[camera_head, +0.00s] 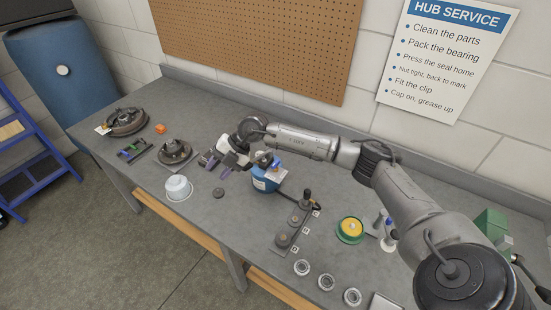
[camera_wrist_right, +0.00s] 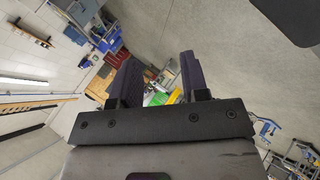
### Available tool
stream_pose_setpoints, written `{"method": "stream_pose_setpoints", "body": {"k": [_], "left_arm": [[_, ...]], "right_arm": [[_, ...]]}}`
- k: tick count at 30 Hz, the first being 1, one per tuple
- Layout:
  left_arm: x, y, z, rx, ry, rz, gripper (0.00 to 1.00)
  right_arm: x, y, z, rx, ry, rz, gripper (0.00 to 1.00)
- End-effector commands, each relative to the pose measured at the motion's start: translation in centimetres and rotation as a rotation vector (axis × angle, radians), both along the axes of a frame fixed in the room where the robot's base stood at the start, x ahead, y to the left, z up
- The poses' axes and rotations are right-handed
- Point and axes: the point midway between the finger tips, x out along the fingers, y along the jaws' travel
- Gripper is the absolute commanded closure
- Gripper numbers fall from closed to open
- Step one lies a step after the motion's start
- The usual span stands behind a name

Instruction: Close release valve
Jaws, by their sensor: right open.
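My right gripper (camera_head: 216,165) is at the end of the arm that reaches across from the right, above the middle-left of the bench. Its two dark fingers stand apart with nothing between them; they also show in the wrist view (camera_wrist_right: 158,80), against a background of floor and distant objects. A green device (camera_head: 490,224) stands at the right end of the bench, partly hidden behind my right arm, with dark lever-like parts near the picture's edge. I cannot make out a release valve for certain in either view. My left gripper is not in view.
A blue tub (camera_head: 265,181) stands just right of my gripper, partly under the arm. A dark fixture (camera_head: 285,238), a yellow-green tin (camera_head: 350,229) and several rings occupy the right.

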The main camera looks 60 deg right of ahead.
Motion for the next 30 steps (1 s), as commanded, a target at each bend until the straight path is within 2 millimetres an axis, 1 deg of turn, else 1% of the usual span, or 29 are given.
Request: {"method": "stream_pose_setpoints", "body": {"k": [1,2,3,6,9,12,15,17,20,23,30], "left_arm": [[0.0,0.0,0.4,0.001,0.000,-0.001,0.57],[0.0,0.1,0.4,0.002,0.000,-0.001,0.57],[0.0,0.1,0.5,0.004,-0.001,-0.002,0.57],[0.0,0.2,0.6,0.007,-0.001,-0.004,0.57],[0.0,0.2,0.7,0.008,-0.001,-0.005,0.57],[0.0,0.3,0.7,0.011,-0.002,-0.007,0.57],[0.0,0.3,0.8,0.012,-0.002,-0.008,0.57],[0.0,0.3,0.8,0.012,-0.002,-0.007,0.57],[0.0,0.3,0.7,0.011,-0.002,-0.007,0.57],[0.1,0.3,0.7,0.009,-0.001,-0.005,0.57],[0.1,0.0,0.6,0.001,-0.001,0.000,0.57]], "right_arm": [[-0.1,-3.6,1.3,-0.092,0.063,-0.050,0.58],[-0.4,-5.4,1.5,-0.140,0.108,-0.081,0.58],[-1.0,-7.7,1.7,-0.197,0.171,-0.124,0.58],[-2.8,-11.9,1.9,-0.306,0.323,-0.229,0.58],[-4.5,-15.3,2.3,-0.387,0.446,-0.328,0.58],[-5.9,-17.5,2.8,-0.442,0.536,-0.408,0.58],[-6.9,-18.9,3.1,-0.475,0.591,-0.459,0.58],[-7.2,-19.4,2.9,-0.486,0.609,-0.476,0.58],[-7.4,-19.6,2.1,-0.494,0.624,-0.487,0.58],[-7.5,-19.6,0.5,-0.494,0.627,-0.486,0.58],[-7.4,-19.5,-4.0,-0.493,0.624,-0.483,0.58]]}}
